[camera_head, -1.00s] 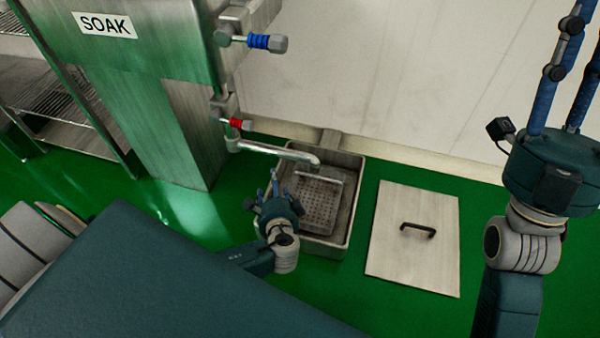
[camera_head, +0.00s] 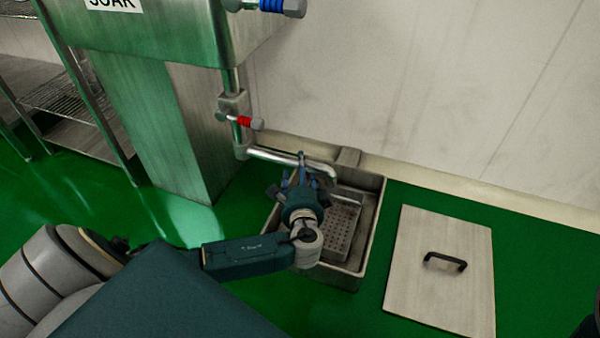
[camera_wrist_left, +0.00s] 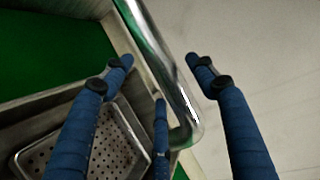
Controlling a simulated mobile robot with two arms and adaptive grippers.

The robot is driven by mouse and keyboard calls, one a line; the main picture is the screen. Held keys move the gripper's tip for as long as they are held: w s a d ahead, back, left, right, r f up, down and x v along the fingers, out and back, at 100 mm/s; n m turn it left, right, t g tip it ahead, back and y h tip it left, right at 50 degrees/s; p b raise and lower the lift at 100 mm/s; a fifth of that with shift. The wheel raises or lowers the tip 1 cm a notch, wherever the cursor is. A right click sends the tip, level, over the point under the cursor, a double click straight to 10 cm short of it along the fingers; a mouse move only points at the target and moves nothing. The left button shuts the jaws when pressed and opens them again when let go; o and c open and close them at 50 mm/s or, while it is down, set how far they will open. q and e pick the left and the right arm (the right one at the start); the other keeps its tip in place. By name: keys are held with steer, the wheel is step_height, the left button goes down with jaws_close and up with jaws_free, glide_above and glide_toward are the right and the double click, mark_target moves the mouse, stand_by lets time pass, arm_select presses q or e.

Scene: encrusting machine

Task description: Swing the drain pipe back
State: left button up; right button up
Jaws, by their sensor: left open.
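The drain pipe (camera_head: 270,155) is a shiny metal tube. It runs right from the upright below the red-handled valve, and its bent end hangs over the floor sink (camera_head: 372,215). My left gripper (camera_head: 303,165) is open at the pipe, near its bent end, above the sink's left part. In the left wrist view the pipe (camera_wrist_left: 155,55) passes between the spread blue fingers of my left gripper (camera_wrist_left: 160,65). A third finger shows beside the pipe there; whether it touches cannot be told. My right gripper is out of view.
A perforated basket (camera_head: 340,228) sits in the sink. A cover plate with a black handle (camera_head: 440,275) lies on the floor to the right. A red-handled valve (camera_head: 245,122) and a blue-handled valve (camera_head: 280,6) are above. A metal tank leg (camera_head: 160,130) stands left.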

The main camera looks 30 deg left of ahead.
arm_select(q)
steer(key=shift+b+x, duration=0.35)
steer(key=shift+x, duration=0.9)
jaws_close()
steer(key=shift+s, duration=0.1)
